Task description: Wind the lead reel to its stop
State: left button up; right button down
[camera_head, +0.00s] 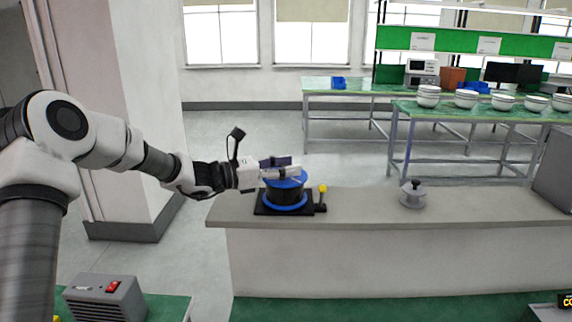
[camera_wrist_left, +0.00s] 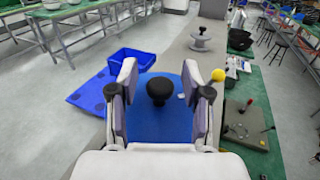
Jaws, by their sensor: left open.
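The lead reel (camera_head: 286,195), a black drum with blue flanges, sits on a black base on the grey counter. Its blue top (camera_wrist_left: 160,122) with a black knob (camera_wrist_left: 159,92) shows in the left wrist view. A lever with a yellow ball (camera_head: 322,188) stands at its right side; the ball (camera_wrist_left: 218,74) also shows in the wrist view. My left gripper (camera_head: 281,166) is open at the reel's top, its fingers on either side of the knob with visible gaps. Contact with the blue top cannot be told. My right gripper is not in view.
A grey knobbed piece (camera_head: 413,196) stands farther right on the counter (camera_head: 365,205), with clear surface between. A grey box with a red switch (camera_head: 105,298) is at lower left. Green benches with bowls (camera_head: 466,98) stand behind. A blue bin (camera_wrist_left: 133,60) shows in the wrist view.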

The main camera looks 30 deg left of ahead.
pick_arm(q)
jog(key=shift+s+a, duration=0.1)
jog(key=shift+c, duration=1.1)
jog(key=shift+s+a+r, duration=0.1)
grip_shut()
jog(key=shift+m+g+h, duration=0.3)
jog(key=shift+h, duration=0.1)
jog(key=m+g+h, duration=0.2)
jog(key=g, duration=0.1)
jog(key=m+g+h, duration=0.2)
jog(key=m+g, duration=0.1)
jog(key=shift+g, duration=0.3)
jog(key=m+g+h+p, duration=0.1)
jog(key=m+g, duration=0.1)
jog(key=g, duration=0.1)
jog(key=shift+p, duration=0.4)
jog(key=shift+m+g+p, duration=0.5)
jog(key=shift+m+g, duration=0.2)
jog(key=shift+g, duration=0.4)
